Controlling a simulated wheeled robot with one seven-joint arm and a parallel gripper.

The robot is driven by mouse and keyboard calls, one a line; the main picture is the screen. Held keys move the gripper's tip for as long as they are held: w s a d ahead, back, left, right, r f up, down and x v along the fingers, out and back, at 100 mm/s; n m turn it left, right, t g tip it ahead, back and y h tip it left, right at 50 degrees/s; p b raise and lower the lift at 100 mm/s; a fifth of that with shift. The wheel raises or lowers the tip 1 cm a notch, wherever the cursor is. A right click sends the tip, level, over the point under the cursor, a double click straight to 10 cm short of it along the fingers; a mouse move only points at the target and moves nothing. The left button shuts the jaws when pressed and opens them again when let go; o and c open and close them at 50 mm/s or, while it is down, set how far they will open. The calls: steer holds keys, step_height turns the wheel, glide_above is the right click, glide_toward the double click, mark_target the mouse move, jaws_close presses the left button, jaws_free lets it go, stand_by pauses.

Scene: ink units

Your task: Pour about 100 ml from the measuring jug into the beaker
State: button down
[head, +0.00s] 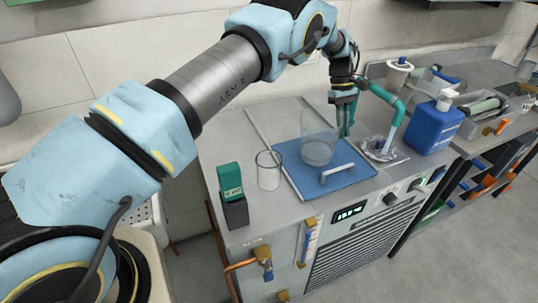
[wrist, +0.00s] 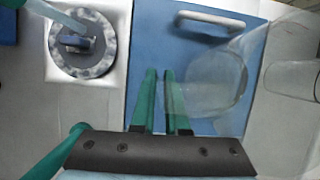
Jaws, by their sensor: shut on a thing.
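The measuring jug (head: 318,135) is a large clear vessel with greyish liquid in its lower part. It looks upright, over the blue panel; I cannot tell whether it touches it. It also shows in the wrist view (wrist: 215,85), right of the fingers. My gripper (head: 346,118) has green fingers and is shut on the jug's side nearest the tap; the exact grip is unclear. The fingers also show in the wrist view (wrist: 160,100). The beaker (head: 269,170) is a smaller clear glass, apparently empty, standing on the grey worktop left of the jug. It is at the right edge of the wrist view (wrist: 293,78).
The blue panel (head: 300,178) has a pale raised handle (head: 337,172). A green tap pipe (head: 386,98) runs a stream into a round drain (head: 378,150). A blue pump bottle (head: 433,125) stands right. A green box (head: 230,180) in a dark holder stands at the front left corner.

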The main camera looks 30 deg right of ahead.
mark_target(340, 120)
steer(key=shift+a+r+h+p, duration=0.2)
steer(key=shift+r+h+p, duration=0.2)
steer(key=shift+r, duration=0.3)
steer(key=shift+a+r+h, duration=0.4)
steer(key=shift+r+h, duration=0.25)
steer(key=shift+r, duration=0.1)
steer(key=shift+a+r+h, duration=0.35)
steer(key=shift+r+h, duration=0.3)
steer(key=shift+r, duration=0.05)
steer(key=a+r+m+h, duration=0.1)
steer(key=a+r+h, duration=0.3)
steer(key=shift+w+a+f+m+h+b, duration=0.15)
steer(key=shift+a+m+h+b, duration=0.2)
steer(key=shift+b, duration=0.3)
steer(key=shift+a+h+b, duration=0.15)
steer(key=shift+h+b, duration=0.2)
steer(key=shift+b, duration=0.35)
steer(key=shift+a+r+m+g+h+b, duration=0.15)
steer(key=shift+a+r+h+b, duration=0.3)
steer(key=shift+r+b, duration=0.6)
steer(key=shift+a+r+m+g+h+b, duration=0.15)
steer(key=shift+a+r+h+b, duration=0.35)
steer(key=shift+b, duration=0.85)
steer(key=shift+a+r+m+h+b, duration=0.2)
steer(key=shift+r+h+b, duration=0.35)
steer(key=shift+r+b, duration=0.65)
steer(key=shift+a, duration=0.1)
